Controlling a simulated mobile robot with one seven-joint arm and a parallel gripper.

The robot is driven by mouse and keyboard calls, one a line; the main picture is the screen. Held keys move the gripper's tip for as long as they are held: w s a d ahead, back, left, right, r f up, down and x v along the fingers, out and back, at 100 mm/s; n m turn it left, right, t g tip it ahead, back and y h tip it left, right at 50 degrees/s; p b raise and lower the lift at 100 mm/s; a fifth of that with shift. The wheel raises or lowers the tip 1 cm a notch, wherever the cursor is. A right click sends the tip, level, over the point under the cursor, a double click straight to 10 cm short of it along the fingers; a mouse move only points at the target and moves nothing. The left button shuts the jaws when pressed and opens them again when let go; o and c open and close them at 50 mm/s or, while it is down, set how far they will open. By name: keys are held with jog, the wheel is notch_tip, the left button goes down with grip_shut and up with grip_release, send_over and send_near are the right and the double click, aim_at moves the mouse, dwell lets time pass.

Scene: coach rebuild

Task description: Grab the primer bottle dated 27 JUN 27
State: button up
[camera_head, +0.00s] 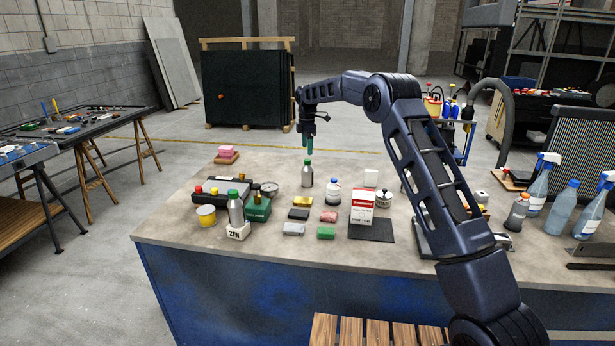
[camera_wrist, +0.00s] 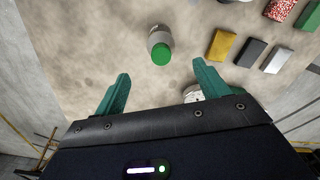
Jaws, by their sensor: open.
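A grey metal bottle with a green cap (camera_head: 307,178) stands upright on the bench under my gripper (camera_head: 308,146). In the wrist view this bottle (camera_wrist: 158,38) lies just beyond the gap between my fingertips (camera_wrist: 161,76), its green cap facing the camera. My gripper is open, empty, pointing down and apart from the bottle. A second similar green-capped bottle (camera_head: 236,210) stands on a white block marked roughly "2TH" near the bench's front left. No date is readable on either bottle.
Coloured blocks (camera_head: 303,201), a white-labelled bottle (camera_head: 333,190) and a red-and-white box (camera_head: 362,205) stand right of the nearer space. A dark green case (camera_head: 258,208) and yellow tin (camera_head: 206,216) are left. Spray bottles (camera_head: 541,184) stand far right. The bench's back left is mostly clear.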

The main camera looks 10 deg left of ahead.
aim_at(307, 165)
notch_tip(307, 165, down, 10)
jog(key=shift+f, duration=0.15)
dwell(0.5)
jog(key=c, duration=1.2)
